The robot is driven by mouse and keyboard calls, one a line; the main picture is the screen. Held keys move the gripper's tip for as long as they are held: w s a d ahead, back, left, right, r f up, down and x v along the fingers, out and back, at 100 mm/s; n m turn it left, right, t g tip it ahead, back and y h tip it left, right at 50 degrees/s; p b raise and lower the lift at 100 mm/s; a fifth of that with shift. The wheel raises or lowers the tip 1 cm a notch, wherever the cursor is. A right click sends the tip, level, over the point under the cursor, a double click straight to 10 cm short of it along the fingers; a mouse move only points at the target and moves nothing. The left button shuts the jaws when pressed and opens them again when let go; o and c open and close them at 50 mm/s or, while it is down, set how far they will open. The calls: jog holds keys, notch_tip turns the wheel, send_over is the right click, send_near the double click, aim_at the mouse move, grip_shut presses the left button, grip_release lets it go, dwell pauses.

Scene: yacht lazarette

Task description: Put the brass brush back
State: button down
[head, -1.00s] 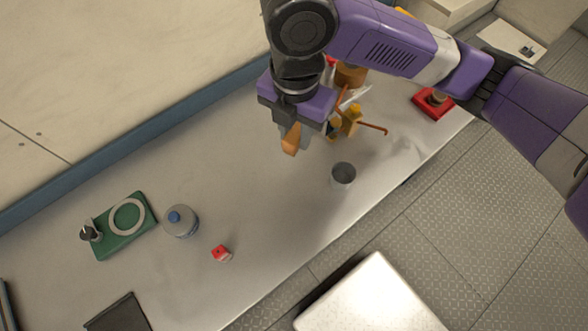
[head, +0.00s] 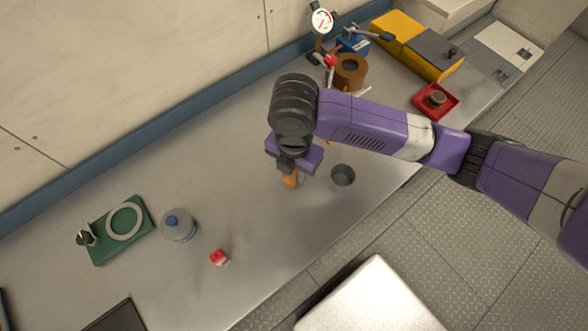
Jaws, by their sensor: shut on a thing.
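My gripper (head: 291,172) is low over the middle of the bench, to the left of a grey metal cup (head: 343,177). It is shut on a small orange-brown piece (head: 290,182), which shows below the jaws. This may be the handle of the brass brush, but its bristles cannot be made out. The jaws and wrist hide most of it, and I cannot tell whether it touches the bench.
A brown pot (head: 350,71), a dial gauge (head: 321,20), a red tray (head: 452,108) and a yellow box (head: 398,29) stand at upper right.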

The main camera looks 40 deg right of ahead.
jog(key=shift+f, duration=0.3)
jog(key=c, duration=1.1)
grip_release()
